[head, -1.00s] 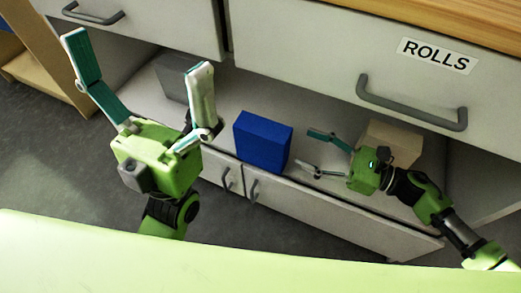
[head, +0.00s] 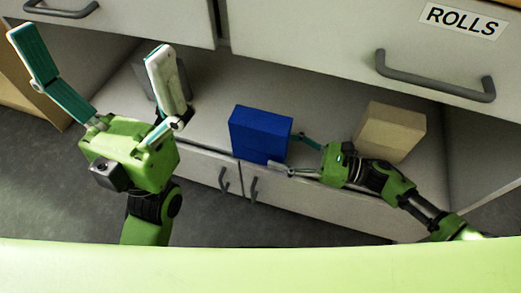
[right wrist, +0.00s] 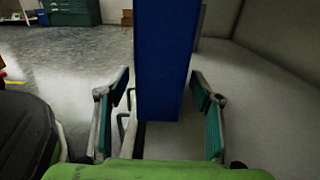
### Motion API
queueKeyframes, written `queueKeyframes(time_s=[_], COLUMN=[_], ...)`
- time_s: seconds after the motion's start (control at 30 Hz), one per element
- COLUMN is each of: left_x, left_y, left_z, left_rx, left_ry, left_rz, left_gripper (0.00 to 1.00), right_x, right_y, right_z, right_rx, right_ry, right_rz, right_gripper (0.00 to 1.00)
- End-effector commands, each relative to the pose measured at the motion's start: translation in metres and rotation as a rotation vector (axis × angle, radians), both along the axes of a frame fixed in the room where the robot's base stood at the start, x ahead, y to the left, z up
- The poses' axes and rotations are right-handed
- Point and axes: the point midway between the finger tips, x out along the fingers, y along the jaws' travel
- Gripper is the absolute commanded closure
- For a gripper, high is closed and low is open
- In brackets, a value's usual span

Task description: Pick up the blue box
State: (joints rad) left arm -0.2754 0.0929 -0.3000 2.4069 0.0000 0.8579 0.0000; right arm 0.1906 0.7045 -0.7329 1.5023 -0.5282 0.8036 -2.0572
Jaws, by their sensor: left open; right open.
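The blue box (head: 259,136) stands upright on the open shelf below the drawers. In the right wrist view the blue box (right wrist: 164,60) rises between the two fingers. My right gripper (head: 288,154) is open at the right side of the box, its fingertips close to it in the head view. In the right wrist view the right gripper (right wrist: 160,100) has a finger on each side of the box, with gaps visible. Whether either finger touches the box I cannot tell. My left gripper (head: 90,50) is open and empty, raised at the left, away from the box.
A tan box (head: 388,134) stands right of the blue box, just behind my right arm. A grey box (head: 147,78) is partly hidden behind my left gripper. A drawer labelled ROLLS (head: 340,45) overhangs the shelf. Cabinet doors with handles (head: 224,181) are below.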

Motion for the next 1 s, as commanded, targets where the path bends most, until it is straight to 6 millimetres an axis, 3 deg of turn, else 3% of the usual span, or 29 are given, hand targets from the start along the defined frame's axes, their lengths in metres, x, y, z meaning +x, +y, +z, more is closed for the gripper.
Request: queueKeyframes(time_s=[0.23, 0.5, 0.8, 1.0], left_x=[0.001, 0.001, 0.002, 0.001], left_y=[0.000, -0.001, -0.002, -0.002], left_z=[0.001, 0.004, 0.007, 0.007], left_rx=[0.001, 0.003, 0.005, 0.004], left_ry=[-0.009, -0.035, -0.038, -0.039], left_rz=[0.000, 0.002, 0.001, 0.001], left_gripper=[0.00, 0.00, 0.00, 0.00], right_x=[0.006, 0.018, 0.019, 0.019], right_y=[0.018, 0.053, 0.058, 0.057], right_z=[0.001, 0.001, 0.001, 0.001], right_rx=[-0.001, 0.000, -0.002, -0.002], right_ry=[-0.002, -0.001, 0.001, 0.001], right_rz=[0.001, 0.000, -0.001, -0.001], right_gripper=[0.40, 0.40, 0.40, 0.92])
